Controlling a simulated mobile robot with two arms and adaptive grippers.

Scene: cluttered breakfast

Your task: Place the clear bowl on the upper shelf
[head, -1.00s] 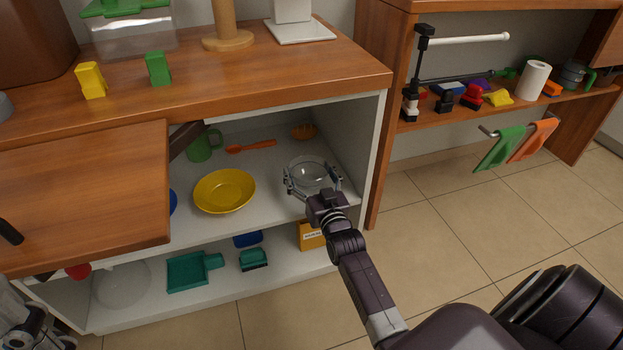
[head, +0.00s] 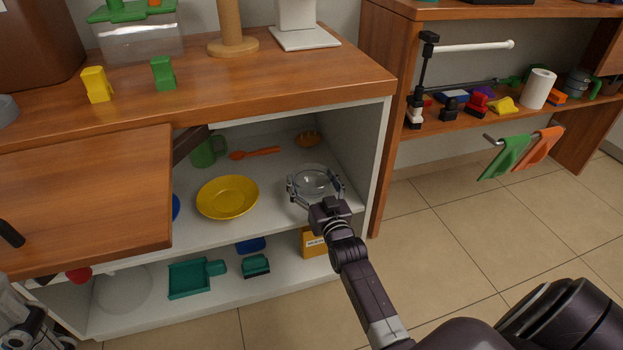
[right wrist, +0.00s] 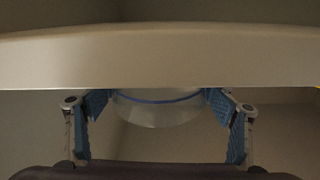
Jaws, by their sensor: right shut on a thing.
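The clear bowl (head: 315,180) is at the right end of the upper shelf (head: 265,205) in the open cabinet, near the front edge. My right gripper (head: 316,188) is shut on it, one finger on each side. In the right wrist view the bowl (right wrist: 157,112) shows between the blue finger pads of my right gripper (right wrist: 157,103), its upper part hidden by a pale board edge. Whether the bowl touches the shelf is unclear. Part of my left arm's end (head: 25,325) shows at the lower left; its jaws cannot be made out.
A yellow plate (head: 228,197), green mug (head: 207,152) and orange spoon (head: 255,152) share the upper shelf. Below are a teal dustpan (head: 190,280), yellow box (head: 314,243) and a translucent round dish (head: 123,290). An open wooden door (head: 85,200) blocks the left side.

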